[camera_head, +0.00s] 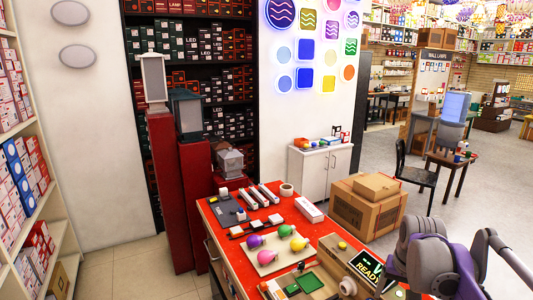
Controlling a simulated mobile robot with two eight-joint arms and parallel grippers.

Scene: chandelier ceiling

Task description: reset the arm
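One of my arms (438,262), grey with purple joints, comes in at the lower right corner. It stands beside the right end of the red-topped workbench (222,222). I cannot make out a gripper on the part of this arm that shows. My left arm and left gripper are not in the picture. Nothing is seen held.
On the workbench, a board (251,248) carries several coloured bulbs. A tester with a "READY" display (367,267) stands near the arm. A white box (309,209) and a tape roll (287,189) lie farther back. Cardboard boxes (365,211) stand on the floor behind.

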